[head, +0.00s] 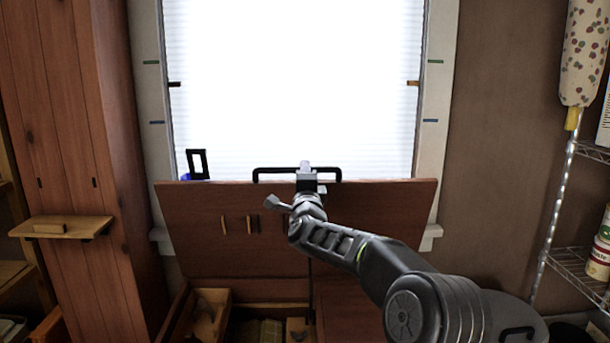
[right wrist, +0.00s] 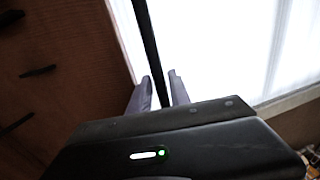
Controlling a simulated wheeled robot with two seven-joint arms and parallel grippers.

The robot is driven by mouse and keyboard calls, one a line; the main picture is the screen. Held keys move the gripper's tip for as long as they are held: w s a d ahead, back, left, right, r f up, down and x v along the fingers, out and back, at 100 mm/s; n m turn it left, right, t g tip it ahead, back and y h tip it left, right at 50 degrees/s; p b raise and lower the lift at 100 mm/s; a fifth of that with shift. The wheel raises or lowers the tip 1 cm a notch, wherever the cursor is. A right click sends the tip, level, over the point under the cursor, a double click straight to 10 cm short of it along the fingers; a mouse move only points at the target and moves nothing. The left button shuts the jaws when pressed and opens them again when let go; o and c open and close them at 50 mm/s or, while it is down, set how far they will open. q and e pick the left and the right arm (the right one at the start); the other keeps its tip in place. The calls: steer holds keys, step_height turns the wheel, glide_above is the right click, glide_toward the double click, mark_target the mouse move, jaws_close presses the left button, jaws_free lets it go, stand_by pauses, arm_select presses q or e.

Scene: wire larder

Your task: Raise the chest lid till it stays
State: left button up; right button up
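The chest lid (head: 205,225) is a reddish-brown wooden panel, raised and standing steeply at the back of the chest (head: 345,310). Its inner face is towards me. A black bar handle (head: 268,172) runs along its top edge; the bar also shows in the right wrist view (right wrist: 149,35). My arm hides part of the lid and chest. I cannot see whether any stay holds the lid. My left gripper is not in view.
A bright window (head: 290,80) is right behind the lid. A tall wooden cupboard (head: 70,130) with a small shelf (head: 62,227) stands at the left. A wire rack (head: 575,265) stands at the right. The open chest holds a wooden box (head: 205,318) and other items.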

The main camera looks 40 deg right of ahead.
steer(key=b+v, duration=0.7)
steer(key=v, duration=0.6)
steer(key=shift+s+b, duration=0.15)
steer(key=shift+b, duration=0.25)
steer(key=shift+d, duration=0.1)
steer(key=shift+r, duration=0.2)
